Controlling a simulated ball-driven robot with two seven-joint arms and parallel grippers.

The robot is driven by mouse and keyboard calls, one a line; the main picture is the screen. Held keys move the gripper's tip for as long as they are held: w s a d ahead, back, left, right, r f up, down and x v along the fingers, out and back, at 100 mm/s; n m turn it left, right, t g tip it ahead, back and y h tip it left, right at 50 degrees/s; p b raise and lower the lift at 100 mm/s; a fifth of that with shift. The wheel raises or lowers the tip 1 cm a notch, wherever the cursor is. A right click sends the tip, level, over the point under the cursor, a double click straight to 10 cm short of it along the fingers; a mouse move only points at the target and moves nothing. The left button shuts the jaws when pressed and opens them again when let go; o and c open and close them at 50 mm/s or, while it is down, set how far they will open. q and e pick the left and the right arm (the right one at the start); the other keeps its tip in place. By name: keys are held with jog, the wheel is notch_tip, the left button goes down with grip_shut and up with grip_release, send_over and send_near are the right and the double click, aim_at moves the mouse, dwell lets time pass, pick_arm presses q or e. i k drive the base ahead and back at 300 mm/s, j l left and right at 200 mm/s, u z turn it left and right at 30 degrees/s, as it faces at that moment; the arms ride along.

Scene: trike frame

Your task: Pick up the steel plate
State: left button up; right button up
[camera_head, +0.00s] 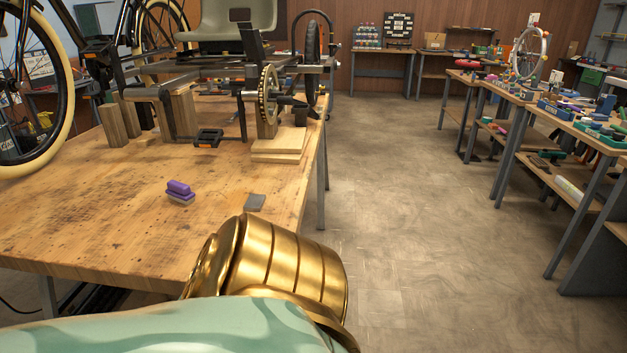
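A small flat grey square, which looks like the steel plate (255,202), lies on the wooden workbench (110,220) near its right edge. It is left of the bench corner and to the right of a purple block. Neither of my grippers shows in the head view. A gold and pale green part, likely one of my own arm links, fills the bottom middle and covers the near right corner of the bench.
A purple block (179,190) sits left of the plate. The trike frame (215,75) stands on wooden blocks behind, with a pedal (208,138) low in front. Stacked boards (279,146) lie behind the plate. Open floor (400,200) is to the right, then cluttered side benches (550,110).

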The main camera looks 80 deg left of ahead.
aim_at(255, 202)
jog(key=i+u, duration=0.45)
jog(key=i+l+u, duration=0.2)
jog(key=i+u, duration=0.25)
jog(key=i, duration=0.2)
jog(key=i+j+u, duration=0.2)
jog(key=u, duration=0.3)
jog(key=i+u, duration=0.8)
jog(key=u, duration=0.2)
jog(key=i+l+u, duration=0.15)
jog(key=i+u, duration=0.15)
jog(key=u, duration=0.2)
